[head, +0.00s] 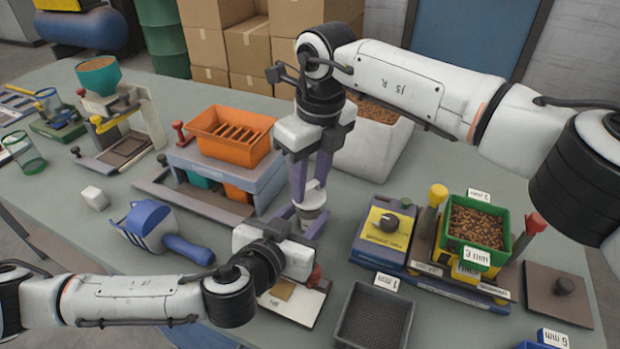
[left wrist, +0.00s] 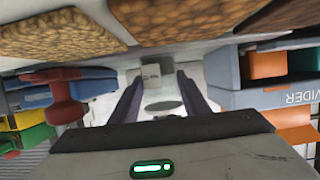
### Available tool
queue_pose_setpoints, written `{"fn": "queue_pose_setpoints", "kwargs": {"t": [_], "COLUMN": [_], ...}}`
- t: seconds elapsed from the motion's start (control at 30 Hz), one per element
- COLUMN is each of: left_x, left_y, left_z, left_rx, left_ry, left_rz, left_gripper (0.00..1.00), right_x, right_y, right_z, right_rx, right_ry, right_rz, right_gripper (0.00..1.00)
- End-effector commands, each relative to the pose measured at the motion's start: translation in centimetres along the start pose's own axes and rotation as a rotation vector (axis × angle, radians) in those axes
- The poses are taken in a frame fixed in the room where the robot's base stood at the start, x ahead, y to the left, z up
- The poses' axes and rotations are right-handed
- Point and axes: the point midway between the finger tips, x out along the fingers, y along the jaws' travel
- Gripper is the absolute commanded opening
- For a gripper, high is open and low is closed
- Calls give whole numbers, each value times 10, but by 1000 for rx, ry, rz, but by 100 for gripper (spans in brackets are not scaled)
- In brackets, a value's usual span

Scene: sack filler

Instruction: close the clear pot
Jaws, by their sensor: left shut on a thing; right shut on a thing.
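The clear pot (head: 312,214) is small and looks brownish inside, near the middle of the table in the head view. My left gripper (head: 302,222) is shut on it from the near side. A pale lid with a knob (head: 313,197) is at its top, and my right gripper (head: 311,186) is shut on the lid from above. The lid is on or just over the rim; I cannot tell which. In the left wrist view, the two fingers of my left gripper (left wrist: 160,92) show, with a pale grey shape between them; the pot is unclear there.
An orange slotted box on a grey stand (head: 267,182) is to the left. A blue scoop (head: 150,226) lies nearer. A white bin (head: 375,150) stands behind. A dial box (head: 385,230) and green tray of brown pellets (head: 480,203) are to the right. A dark sieve (head: 374,318) is in front.

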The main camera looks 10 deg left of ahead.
Motion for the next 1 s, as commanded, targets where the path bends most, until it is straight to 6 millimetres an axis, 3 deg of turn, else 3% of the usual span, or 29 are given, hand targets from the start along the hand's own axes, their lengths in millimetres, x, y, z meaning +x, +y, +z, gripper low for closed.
{"fn": "queue_pose_setpoints", "kwargs": {"t": [0.57, 0.6, 0.7, 1.0], "left_x": [0, 0, 0, 0], "left_y": [0, 0, 0, 0], "left_z": [0, 0, 0, 0], "left_rx": [0, 0, 0, 0], "left_ry": [1, 1, 1, 1], "left_rz": [0, 0, 0, 0], "left_gripper": [2, 2, 2, 2], "right_x": [12, 12, 12, 11], "right_y": [0, 0, 0, 0], "right_z": [-2, -2, -2, -2], "right_rx": [1, 1, 1, 1], "right_ry": [1, 1, 1, 0], "right_rz": [1, 1, 0, 0], "right_gripper": [13, 37, 54, 56]}}
